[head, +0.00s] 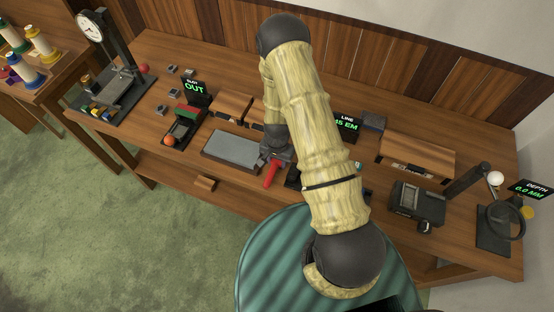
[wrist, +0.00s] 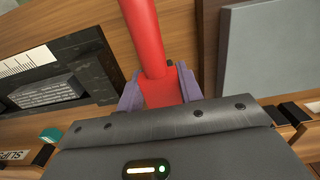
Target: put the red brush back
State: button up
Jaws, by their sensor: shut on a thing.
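The red brush (head: 271,174) is held in my gripper (head: 276,157) over the front part of the workbench, just right of the grey slab. In the wrist view the red brush (wrist: 153,60) runs up from between the purple-grey fingers of my gripper (wrist: 160,88), which are shut on it. Its bristles cannot be made out. My arm covers the bench behind and to the right of the gripper.
The grey slab (head: 232,149) lies left of the gripper. A dark tray with a ruler (wrist: 50,80) lies on the other side in the wrist view. Wooden boxes (head: 233,105), a black device (head: 418,201) and a magnifier stand (head: 494,230) occupy the wooden bench (head: 165,60). A green round seat (head: 275,255) stands in front.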

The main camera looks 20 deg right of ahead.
jog(key=o, duration=0.6)
jog(key=shift+f, duration=0.15)
jog(key=o, duration=0.4)
jog(key=shift+o, duration=0.2)
notch_tip(320, 180, up, 12)
jog(key=b, duration=0.4)
jog(key=shift+r, duration=0.2)
